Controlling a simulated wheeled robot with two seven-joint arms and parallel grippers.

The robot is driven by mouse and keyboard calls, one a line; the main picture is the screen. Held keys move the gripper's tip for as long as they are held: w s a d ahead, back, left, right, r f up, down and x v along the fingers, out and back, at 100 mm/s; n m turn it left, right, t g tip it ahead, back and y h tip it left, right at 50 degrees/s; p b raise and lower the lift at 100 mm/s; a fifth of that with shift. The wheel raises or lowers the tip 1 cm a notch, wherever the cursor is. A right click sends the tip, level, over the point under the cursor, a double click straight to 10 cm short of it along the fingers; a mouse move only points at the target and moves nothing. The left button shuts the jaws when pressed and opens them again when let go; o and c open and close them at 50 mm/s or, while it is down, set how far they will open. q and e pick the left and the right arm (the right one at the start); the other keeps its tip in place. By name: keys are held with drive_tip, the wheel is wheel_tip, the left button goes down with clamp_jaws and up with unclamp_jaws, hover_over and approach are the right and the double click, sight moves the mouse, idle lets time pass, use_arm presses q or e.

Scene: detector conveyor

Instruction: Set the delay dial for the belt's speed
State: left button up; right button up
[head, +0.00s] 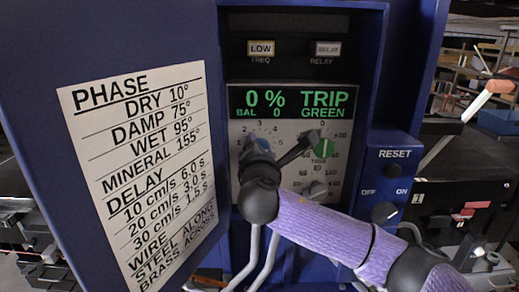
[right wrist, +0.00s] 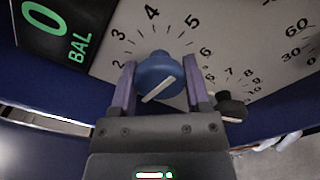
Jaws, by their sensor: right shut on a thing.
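The display (head: 292,102) reads 0 %, TRIP, GREEN, BAL 0. My left gripper is out of view.
The chart (head: 140,170) lists DELAY: 10 cm/s 6.0 s, 20 cm/s 3.0 s, 30 cm/s 1.5 s. A RESET and OFF/ON box (head: 392,175) stands further right.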

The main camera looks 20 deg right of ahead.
drive_tip(key=m, duration=0.1)
drive_tip(key=m+b, duration=0.1)
drive_tip(key=shift+f+m, duration=0.2)
drive_tip(key=shift+m, duration=0.1)
drive_tip(key=m+b, duration=0.2)
drive_tip(key=m, duration=0.3)
drive_tip(key=shift+m+b, duration=0.3)
drive_tip(key=m+b, duration=0.1)
drive_tip(key=m, duration=0.3)
drive_tip(key=shift+m+b, duration=0.7)
drive_tip(key=shift+m, duration=1.8)
drive_tip(key=o, duration=1.3)
drive_tip(key=shift+r, duration=0.15)
drive_tip(key=shift+s, duration=0.1)
